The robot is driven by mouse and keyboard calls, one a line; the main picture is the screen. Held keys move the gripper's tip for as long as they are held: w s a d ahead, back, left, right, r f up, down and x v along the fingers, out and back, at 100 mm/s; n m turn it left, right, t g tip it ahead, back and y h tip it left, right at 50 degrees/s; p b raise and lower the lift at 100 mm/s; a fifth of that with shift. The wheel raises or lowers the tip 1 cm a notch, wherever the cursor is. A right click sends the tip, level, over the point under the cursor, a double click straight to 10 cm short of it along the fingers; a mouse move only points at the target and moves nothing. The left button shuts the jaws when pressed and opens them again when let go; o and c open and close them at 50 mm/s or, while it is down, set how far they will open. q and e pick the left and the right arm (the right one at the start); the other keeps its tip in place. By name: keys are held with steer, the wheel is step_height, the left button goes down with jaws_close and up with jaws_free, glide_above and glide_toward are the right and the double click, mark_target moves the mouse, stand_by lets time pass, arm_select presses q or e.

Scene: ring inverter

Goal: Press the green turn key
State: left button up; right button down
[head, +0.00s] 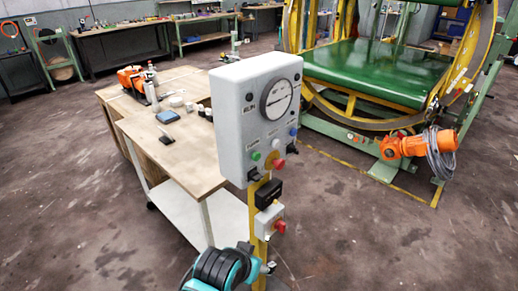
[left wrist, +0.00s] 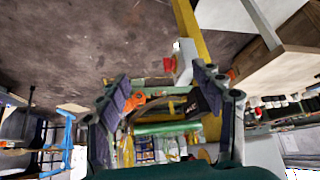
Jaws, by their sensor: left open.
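A pale grey control box (head: 256,105) stands on a yellow post (head: 261,215), with a dial gauge (head: 278,99) on its face. A small green control (head: 256,155) sits at the box's lower left; its turn position is too small to tell. White (head: 275,143) and blue (head: 293,131) controls run up to its right, and a red knob (head: 278,163) is below. My left gripper (head: 257,258) is low by the post, well below the green control, partly hidden in the head view. Its fingers are spread and empty in the left wrist view (left wrist: 162,88). My right gripper is not in view.
A black box (head: 268,193) and a small grey box with a red button (head: 279,226) are on the post below. A wooden-topped table (head: 190,165) stands close on the left. The green ring machine (head: 380,75) is behind. Floor at the right front is clear.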

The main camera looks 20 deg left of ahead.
arm_select(q)
jaws_close()
stand_by(1.3)
